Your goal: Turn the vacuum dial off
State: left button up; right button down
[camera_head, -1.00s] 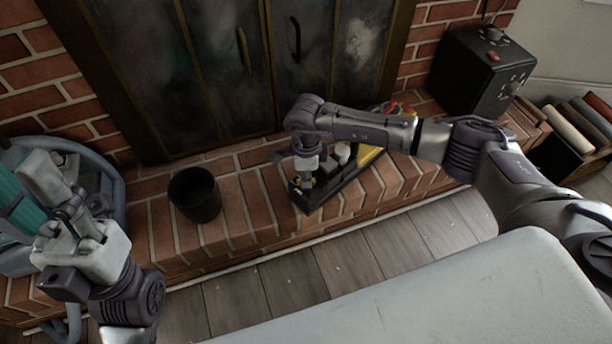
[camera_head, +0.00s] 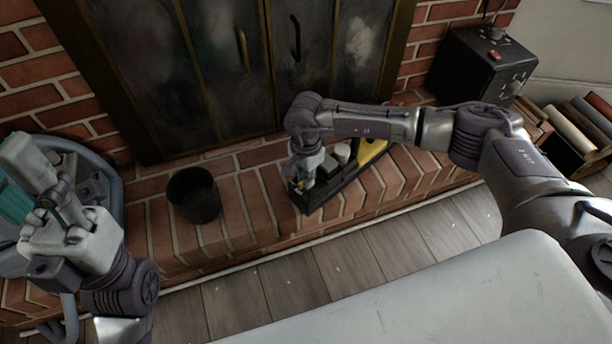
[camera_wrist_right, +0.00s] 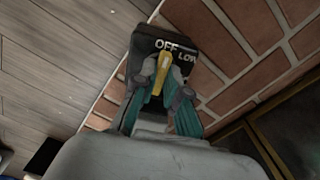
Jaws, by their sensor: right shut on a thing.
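The vacuum (camera_head: 372,156) is a long black and yellow device lying on the brick hearth. In the right wrist view its black end panel (camera_wrist_right: 143,45) carries the white labels "OFF" and "LOW". A yellow dial (camera_wrist_right: 163,66) points up close to "OFF". My right gripper (camera_wrist_right: 160,88) is shut on the dial, with a teal finger on each side. In the head view my right gripper (camera_head: 304,180) is over the vacuum's front left end, and the dial is too small to make out. My left gripper (camera_head: 18,203) is at the left, away from the vacuum; its fingertips are partly hidden.
A black bucket (camera_head: 194,197) stands on the brick hearth (camera_head: 240,205), left of the vacuum. Dark fireplace doors (camera_head: 225,60) rise behind. A black box with knobs (camera_head: 480,70) and a crate of rolls (camera_head: 580,130) are at the right. A bluish-grey rounded object (camera_head: 112,185) is behind my left arm.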

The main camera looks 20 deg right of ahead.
dwell(0.5)
jog(key=c, duration=1.2)
grip_release()
notch_tip(320, 180, up, 12)
